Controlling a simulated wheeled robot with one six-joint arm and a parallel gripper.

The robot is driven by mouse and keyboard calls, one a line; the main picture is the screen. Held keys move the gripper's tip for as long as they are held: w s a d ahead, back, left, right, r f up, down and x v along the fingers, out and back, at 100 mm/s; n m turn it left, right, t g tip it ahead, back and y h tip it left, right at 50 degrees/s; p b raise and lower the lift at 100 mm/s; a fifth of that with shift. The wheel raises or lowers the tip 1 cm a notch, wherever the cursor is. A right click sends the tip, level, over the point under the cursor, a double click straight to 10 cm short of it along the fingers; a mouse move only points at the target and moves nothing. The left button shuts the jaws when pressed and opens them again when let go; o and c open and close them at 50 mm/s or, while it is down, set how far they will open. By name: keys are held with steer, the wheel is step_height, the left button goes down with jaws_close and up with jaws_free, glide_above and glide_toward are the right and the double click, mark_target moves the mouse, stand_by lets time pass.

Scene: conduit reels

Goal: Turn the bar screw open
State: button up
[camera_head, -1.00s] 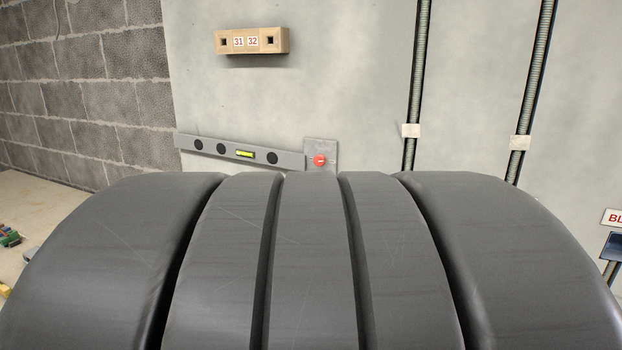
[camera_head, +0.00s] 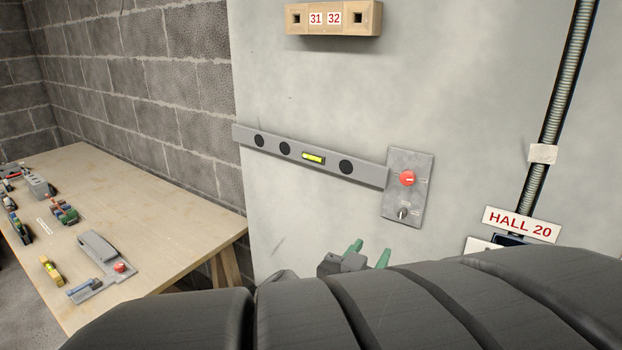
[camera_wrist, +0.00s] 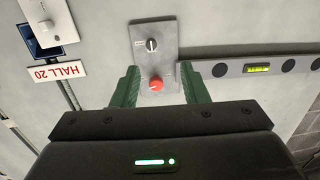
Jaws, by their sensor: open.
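A grey plate (camera_head: 421,205) is on the wall at the right end of a grey bar with a small yellow level vial. It carries a red knob (camera_head: 407,178) level with the bar's end and a grey knob (camera_head: 402,214) below. Small markings beside both are unreadable, so I cannot tell which is the bar screw. My gripper (camera_head: 369,252) is open and empty, below and left of the plate in the head view. In the wrist view, the red knob (camera_wrist: 156,84) appears between the green fingers, apparently ahead of them; the grey knob (camera_wrist: 152,45) appears beyond.
A wooden block marked 31 32 (camera_head: 333,18) is above the bar (camera_head: 272,148). A HALL 20 sign (camera_head: 521,224) and a conduit (camera_head: 566,75) are to the right. A wooden table (camera_head: 150,190) with several small items stands left. The wall around the plate is mostly clear.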

mark_target(401, 214)
steer(key=shift+m+h, duration=0.4)
steer(key=shift+h, duration=0.2)
steer(key=x, duration=0.9)
steer(key=b+x, duration=0.1)
steer(key=x, duration=0.4)
steer(key=shift+s+d+r, duration=0.25)
steer(key=shift+d, duration=0.1)
jaws_close()
